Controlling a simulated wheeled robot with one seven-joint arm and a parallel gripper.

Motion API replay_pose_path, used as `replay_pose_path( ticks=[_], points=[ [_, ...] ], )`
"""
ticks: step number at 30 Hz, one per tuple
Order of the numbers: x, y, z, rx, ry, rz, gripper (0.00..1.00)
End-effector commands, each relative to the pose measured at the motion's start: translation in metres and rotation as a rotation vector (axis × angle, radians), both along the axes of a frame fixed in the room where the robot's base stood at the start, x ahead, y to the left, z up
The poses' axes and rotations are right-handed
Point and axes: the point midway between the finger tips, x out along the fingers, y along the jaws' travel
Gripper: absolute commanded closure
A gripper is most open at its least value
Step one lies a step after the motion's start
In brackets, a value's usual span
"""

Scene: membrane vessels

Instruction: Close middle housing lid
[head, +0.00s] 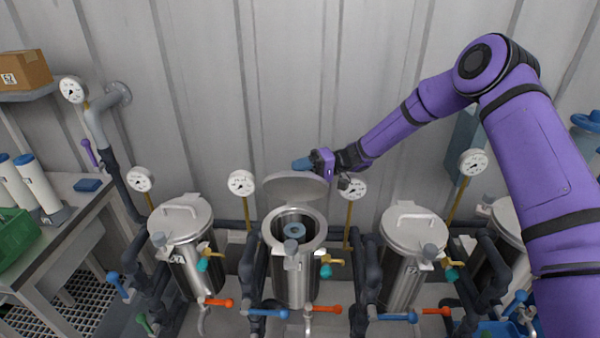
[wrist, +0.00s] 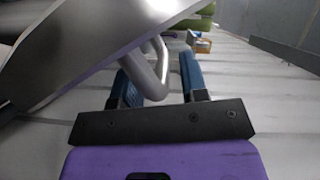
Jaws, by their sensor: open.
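The middle housing (head: 290,275) is a steel cylinder standing open, with a blue-grey ring-like part inside its mouth. Its round lid (head: 292,188) is tilted up at the back of the rim. My gripper (head: 303,163) is behind the raised lid, at its handle side. In the wrist view the lid (wrist: 85,45) fills the upper left, and its bent bar handle (wrist: 150,80) lies between the blue fingers of my gripper (wrist: 157,66). The fingers are apart, with a gap beside the handle on the right. The handle is hidden in the head view.
Closed housings stand to the left (head: 180,217) and right (head: 414,228), with another (head: 507,220) partly behind my arm. Gauges (head: 241,183) on thin stems, pipes and coloured valve handles (head: 327,309) crowd around them. A bench (head: 85,215) is at left.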

Motion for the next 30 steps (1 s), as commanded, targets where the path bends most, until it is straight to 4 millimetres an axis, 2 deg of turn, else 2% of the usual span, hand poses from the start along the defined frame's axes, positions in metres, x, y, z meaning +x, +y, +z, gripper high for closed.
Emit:
replay_pose_path(
  ticks=[5,18,24,30],
  points=[
    [0.006,-0.013,0.001,0.001,0.000,-0.003,0.60],
    [0.032,-0.084,0.006,0.000,0.000,-0.003,0.60],
    [0.037,-0.099,0.007,0.000,0.000,0.000,0.60],
    [0.037,-0.102,0.007,0.000,0.000,0.000,0.60]
  ],
)
